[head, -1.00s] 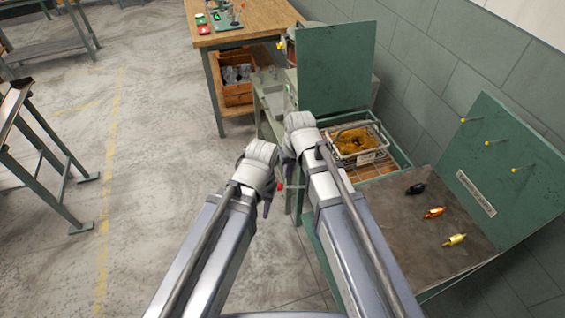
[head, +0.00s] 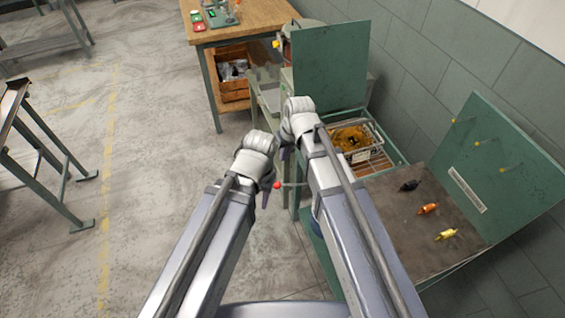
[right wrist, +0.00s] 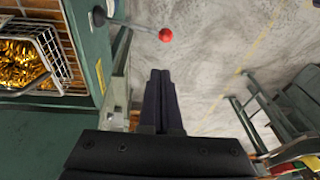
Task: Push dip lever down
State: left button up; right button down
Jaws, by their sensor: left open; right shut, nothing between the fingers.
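The dip lever shows as a thin rod with a red ball knob (head: 277,185) at the left side of the green cabinet, in the head view. In the right wrist view its red knob (right wrist: 166,35) stands out from the cabinet side, with the rod running left. My right gripper (right wrist: 160,72) is shut and empty, its fingertips apart from the knob in that picture. In the head view the right gripper (head: 282,153) is mostly hidden by its wrist. My left gripper (head: 265,201) hangs low beside the knob; its fingers are largely hidden. I cannot tell whether it touches the lever.
A wire basket of golden springs (head: 352,140) sits in the green cabinet. A tilted green panel (head: 480,150) with pegs stands right, beside a tray (head: 410,225) with several coloured parts. A wooden workbench (head: 250,22) is behind. The floor at left is clear up to a metal stand.

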aim_at(279, 183)
jog(key=b+x, duration=0.8)
jog(key=s+b+x, duration=0.1)
jog(key=b+x, duration=0.2)
jog(key=x, duration=0.1)
jog(key=shift+s+f+b, duration=0.1)
jog(key=shift+f+b, duration=0.2)
jog(key=shift+b, duration=0.1)
jog(key=shift+s+f+b, duration=0.15)
jog(key=shift+f+b, duration=0.3)
